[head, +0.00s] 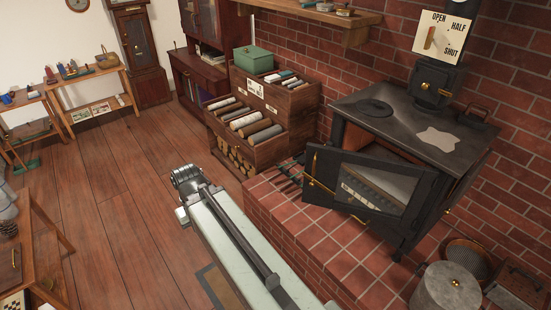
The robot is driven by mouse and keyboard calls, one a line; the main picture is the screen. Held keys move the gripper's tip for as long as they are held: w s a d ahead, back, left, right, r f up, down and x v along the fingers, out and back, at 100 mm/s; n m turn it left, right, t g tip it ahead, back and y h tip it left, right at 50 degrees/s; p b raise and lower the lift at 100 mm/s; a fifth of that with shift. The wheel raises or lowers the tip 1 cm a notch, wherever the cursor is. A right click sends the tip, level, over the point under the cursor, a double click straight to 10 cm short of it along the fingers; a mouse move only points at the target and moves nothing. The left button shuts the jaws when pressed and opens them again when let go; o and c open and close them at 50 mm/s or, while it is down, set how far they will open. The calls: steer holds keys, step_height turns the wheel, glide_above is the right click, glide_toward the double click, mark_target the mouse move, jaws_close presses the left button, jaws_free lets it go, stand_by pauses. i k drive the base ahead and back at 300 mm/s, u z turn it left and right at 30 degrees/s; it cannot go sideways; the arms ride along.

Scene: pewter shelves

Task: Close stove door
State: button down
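The black stove (400,110) stands on the raised brick hearth at the right. Its stove door (385,195), a dark frame with a glass pane, stands open. The door's right edge is at the stove's front right corner, and its left edge is swung out from the body. A gap above the door shows the reddish inside. A brass handle (314,183) is on the door's free left side. My arm reaches up from the bottom, left of the hearth, and its dark end with my gripper (187,177) is well left of the door, apart from it. The fingers cannot be made out.
A wooden crate rack (262,155) with rolls and firewood stands behind the hearth's left end. A grey lidded pot (447,290) and a basket (468,258) sit right of the door. Tools (288,175) lie on the hearth. The wooden floor (120,190) at left is clear.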

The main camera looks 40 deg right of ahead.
mark_target(323, 163)
steer(key=i, duration=3.9)
steer(key=z, duration=2.9)
